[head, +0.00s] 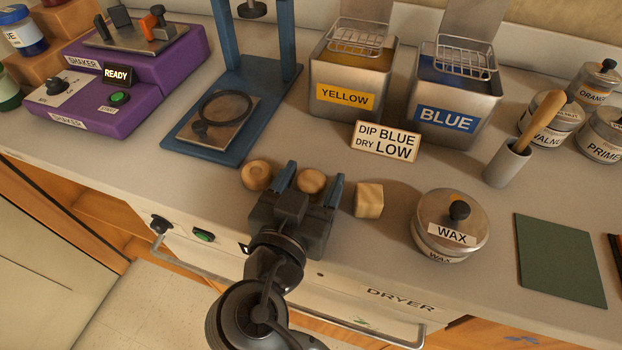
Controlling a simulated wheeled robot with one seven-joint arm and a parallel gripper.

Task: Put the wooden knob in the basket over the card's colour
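The card (386,142) reads "DIP BLUE DRY LOW". A wire basket (466,62) hangs raised over the blue-labelled tank (446,120). Another wire basket (361,38) hangs over the yellow-labelled tank (343,96). Both baskets look empty. Three small wooden pieces stand in a row on the counter: a round one (257,176) at left, a round knob-like one (311,180) in the middle, and a cube (369,201) at right. My gripper (313,176) is open, its blue fingers on either side of the middle round piece. Narrow gaps seem to show beside it; its lower part is hidden.
A wax tin (450,225) stands right of the cube, with a grey cup (507,163) holding a wooden-handled tool behind it. A blue press stand (205,140) and purple shaker (120,85) are at left. The dryer front (380,300) lies below the counter edge.

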